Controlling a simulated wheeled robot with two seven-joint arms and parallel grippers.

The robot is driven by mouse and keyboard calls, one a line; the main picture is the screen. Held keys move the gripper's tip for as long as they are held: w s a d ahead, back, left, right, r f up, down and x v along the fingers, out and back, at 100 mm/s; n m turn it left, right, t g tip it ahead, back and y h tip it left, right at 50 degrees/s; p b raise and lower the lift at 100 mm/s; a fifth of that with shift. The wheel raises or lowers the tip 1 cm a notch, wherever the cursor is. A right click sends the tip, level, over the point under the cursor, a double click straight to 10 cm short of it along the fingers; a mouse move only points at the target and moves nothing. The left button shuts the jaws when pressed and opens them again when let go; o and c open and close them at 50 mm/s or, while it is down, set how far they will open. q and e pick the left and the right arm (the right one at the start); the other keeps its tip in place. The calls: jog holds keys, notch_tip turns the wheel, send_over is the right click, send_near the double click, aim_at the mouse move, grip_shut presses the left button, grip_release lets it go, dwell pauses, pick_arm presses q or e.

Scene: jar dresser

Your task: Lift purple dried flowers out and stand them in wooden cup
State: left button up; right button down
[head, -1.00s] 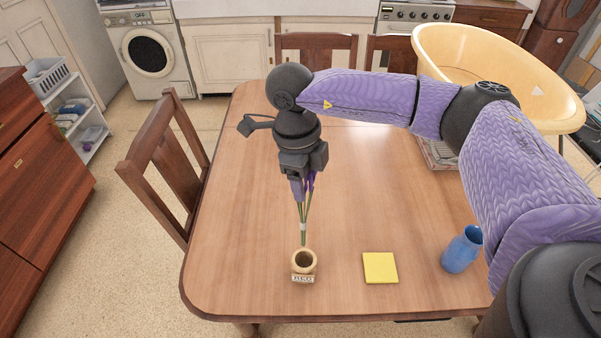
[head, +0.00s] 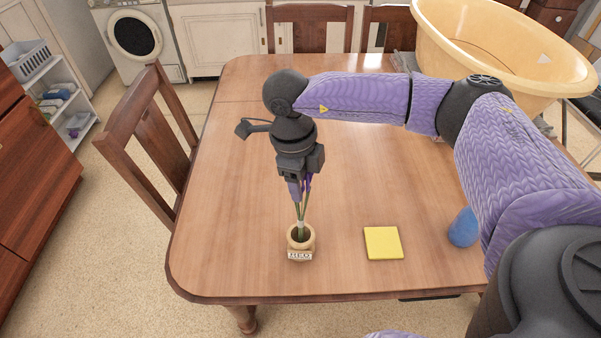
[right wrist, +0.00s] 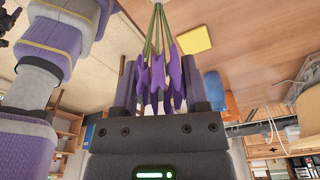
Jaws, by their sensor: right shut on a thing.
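My right gripper (head: 301,186) is shut on the purple dried flowers (head: 308,183) near their heads and points down over the table. The purple heads show between its fingers in the right wrist view (right wrist: 158,75), with green stems running away from the gripper. The wooden cup (head: 301,254), a small light cup with a lettered label, stands upright on the table straight below. The stems' lower ends reach its mouth and appear to be just inside the rim; their exact depth is hidden. My left gripper is not in view.
A yellow square pad (head: 382,243) lies right of the cup. A blue vase (head: 463,229) stands farther right, partly hidden by my right arm. A wooden chair (head: 150,140) is at the table's left side. A cream tub (head: 500,50) is at the back right. The table around the cup is clear.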

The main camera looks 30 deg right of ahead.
jog(key=shift+f, duration=0.65)
grip_release()
jog(key=shift+r, duration=0.15)
jog(key=r, duration=0.3)
jog(key=r+p, duration=0.1)
jog(key=r, duration=0.2)
jog(key=w+r, duration=0.1)
jog(key=r, duration=0.2)
jog(key=shift+a+r, duration=0.35)
